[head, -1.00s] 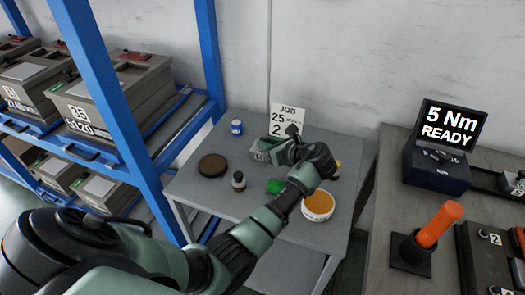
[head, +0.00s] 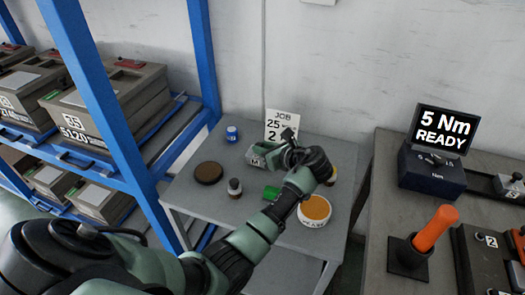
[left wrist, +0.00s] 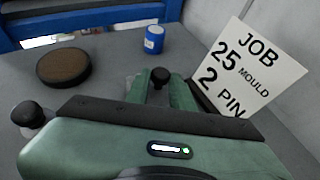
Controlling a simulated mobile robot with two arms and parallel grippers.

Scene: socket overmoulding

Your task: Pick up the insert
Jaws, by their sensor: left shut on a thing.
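My left gripper (head: 262,156) reaches over the small grey table, just in front of the job card. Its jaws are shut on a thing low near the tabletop. My right gripper is in neither view.
The job card (head: 280,126) reads JOB 25, 2. A blue rack post (head: 105,100) stands left; a workbench (head: 375,210) stands right.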

